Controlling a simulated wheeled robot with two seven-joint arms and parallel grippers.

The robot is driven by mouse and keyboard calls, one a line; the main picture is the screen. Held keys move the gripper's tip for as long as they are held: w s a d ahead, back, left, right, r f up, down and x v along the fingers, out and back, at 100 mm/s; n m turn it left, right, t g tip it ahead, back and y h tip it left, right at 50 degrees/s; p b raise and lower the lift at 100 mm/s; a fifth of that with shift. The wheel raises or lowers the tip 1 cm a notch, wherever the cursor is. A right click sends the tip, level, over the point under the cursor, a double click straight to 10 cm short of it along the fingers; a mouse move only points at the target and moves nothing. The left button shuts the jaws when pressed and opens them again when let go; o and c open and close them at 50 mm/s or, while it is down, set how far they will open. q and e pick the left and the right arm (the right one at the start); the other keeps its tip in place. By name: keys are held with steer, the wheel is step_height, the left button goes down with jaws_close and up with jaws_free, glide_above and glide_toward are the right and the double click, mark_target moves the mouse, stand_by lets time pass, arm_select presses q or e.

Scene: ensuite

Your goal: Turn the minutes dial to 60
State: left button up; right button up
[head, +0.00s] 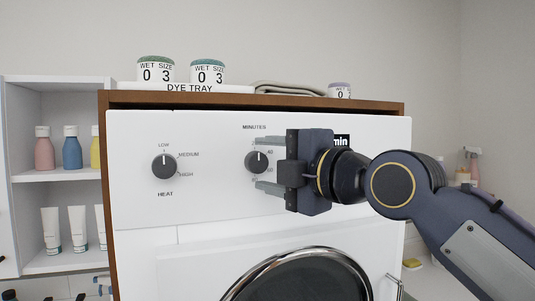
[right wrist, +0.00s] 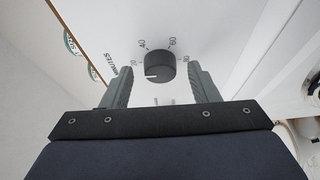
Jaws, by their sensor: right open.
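The minutes dial (head: 257,162) is a round black knob on the white front panel, under the word MINUTES, with numbers around it. My right gripper (head: 262,163) is open in front of the panel. In the right wrist view its two fingers (right wrist: 162,82) stand apart on either side of the dial; contact cannot be told. The upper finger hides part of the numbers in the head view. My left gripper is not in view.
The heat dial (head: 164,166) is left of the minutes dial. A black display (head: 342,140) is partly hidden behind my right gripper. Below is a round chrome-rimmed door (head: 305,262). Jars (head: 208,73) stand on the dye tray on top; a shelf (head: 68,176) with bottles is at left.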

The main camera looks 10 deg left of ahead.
steer(key=shift+w+a, duration=0.2)
steer(key=shift+a, duration=0.05)
steer(key=c, duration=1)
